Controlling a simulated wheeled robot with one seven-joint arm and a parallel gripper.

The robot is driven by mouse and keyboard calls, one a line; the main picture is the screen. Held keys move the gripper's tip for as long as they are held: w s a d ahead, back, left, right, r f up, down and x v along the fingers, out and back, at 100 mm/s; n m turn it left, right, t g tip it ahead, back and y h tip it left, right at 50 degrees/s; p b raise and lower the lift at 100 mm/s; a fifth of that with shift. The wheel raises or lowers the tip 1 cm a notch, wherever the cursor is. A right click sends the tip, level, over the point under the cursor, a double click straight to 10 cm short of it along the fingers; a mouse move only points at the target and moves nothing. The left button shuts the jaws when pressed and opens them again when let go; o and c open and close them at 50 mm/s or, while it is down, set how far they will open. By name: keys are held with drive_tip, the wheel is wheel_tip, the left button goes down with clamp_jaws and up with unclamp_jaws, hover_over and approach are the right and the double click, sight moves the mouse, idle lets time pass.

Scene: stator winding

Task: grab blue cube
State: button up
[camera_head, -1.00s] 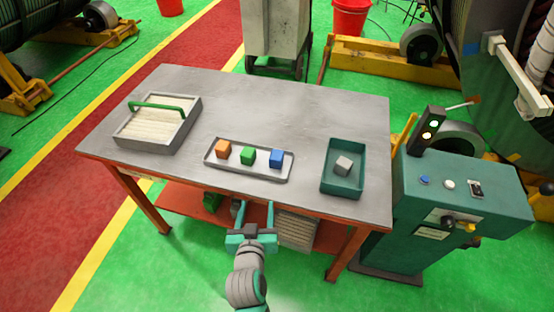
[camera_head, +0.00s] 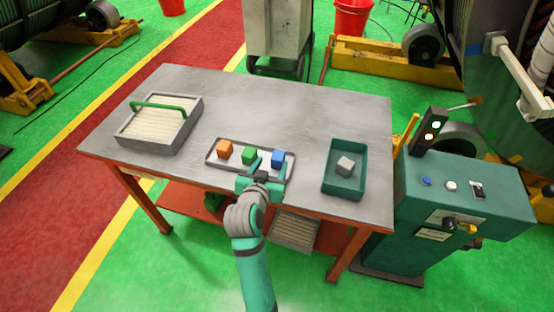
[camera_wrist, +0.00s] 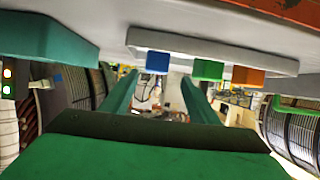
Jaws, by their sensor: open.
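The blue cube (camera_head: 278,156) stands at the right end of a row on a grey tray (camera_head: 212,161). The green cube (camera_head: 249,154) is in the middle and the orange cube (camera_head: 224,149) at the left. My gripper (camera_head: 266,168) is open and empty over the tray's front edge, in front of the green and blue cubes. In the wrist view, which is upside down, the blue cube (camera_wrist: 157,63) appears between and beyond the two fingers. The green cube (camera_wrist: 208,70) shows just right of the right finger.
A teal bin (camera_head: 330,183) holding a grey cube (camera_head: 345,165) is right of the tray. A grey box with a green handle (camera_head: 158,107) stands at the table's left. The back of the table (camera_head: 260,95) is clear. A green control cabinet (camera_head: 440,190) adjoins the table's right side.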

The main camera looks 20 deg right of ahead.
sight(277, 157)
drive_tip(key=shift+d+x, duration=0.25)
drive_tip(key=shift+x, duration=2.35)
drive_tip(key=shift+s, duration=0.2)
drive_tip(key=shift+c, duration=0.3)
drive_tip(key=c, duration=1.1)
